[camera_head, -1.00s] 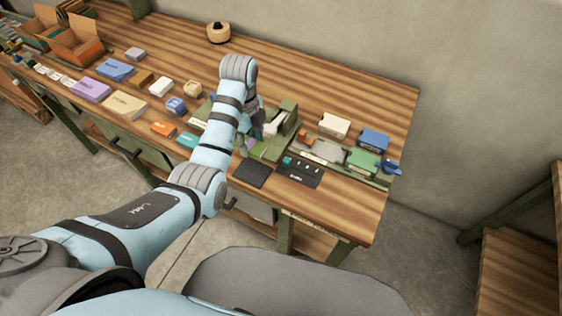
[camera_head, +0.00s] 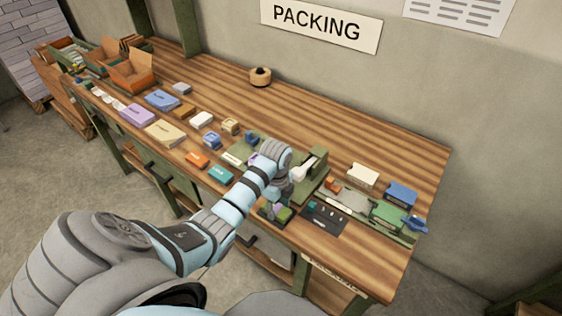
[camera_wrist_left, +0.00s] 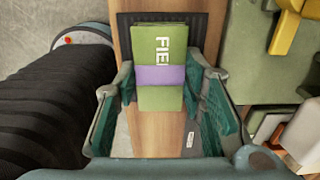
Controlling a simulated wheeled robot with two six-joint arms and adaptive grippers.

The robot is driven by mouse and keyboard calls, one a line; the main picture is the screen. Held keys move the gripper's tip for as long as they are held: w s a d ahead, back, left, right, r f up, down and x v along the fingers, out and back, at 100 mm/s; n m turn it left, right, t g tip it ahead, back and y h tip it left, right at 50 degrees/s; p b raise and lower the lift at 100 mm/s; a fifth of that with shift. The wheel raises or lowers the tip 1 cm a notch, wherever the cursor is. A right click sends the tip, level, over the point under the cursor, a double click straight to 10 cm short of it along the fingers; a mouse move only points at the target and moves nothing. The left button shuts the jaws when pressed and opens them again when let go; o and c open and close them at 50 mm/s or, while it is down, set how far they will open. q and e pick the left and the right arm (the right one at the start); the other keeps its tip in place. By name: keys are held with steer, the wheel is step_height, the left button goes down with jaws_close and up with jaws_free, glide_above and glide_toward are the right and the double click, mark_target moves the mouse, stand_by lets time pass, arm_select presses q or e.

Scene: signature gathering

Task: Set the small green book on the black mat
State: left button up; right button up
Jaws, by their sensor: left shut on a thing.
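The small green book (camera_wrist_left: 160,45), with white lettering and a purple band, is between the fingers of my left gripper (camera_wrist_left: 160,92), which is shut on it. In the head view the green book (camera_head: 284,214) shows just below my left wrist, partly hidden by the gripper. The black mat (camera_wrist_left: 125,35) lies under the far part of the book in the wrist view and shows on both sides of it. Whether the book touches the mat I cannot tell. My right gripper is not in view.
A black tray with small items (camera_head: 322,219) lies to the right of the book. A green press-like stand (camera_head: 313,175) is behind my gripper. The table's front edge is close.

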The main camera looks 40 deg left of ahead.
arm_select(q)
steer(key=shift+a+f, duration=0.1)
steer(key=shift+f, duration=0.05)
steer(key=o, duration=1.1)
steer(key=shift+o, duration=0.2)
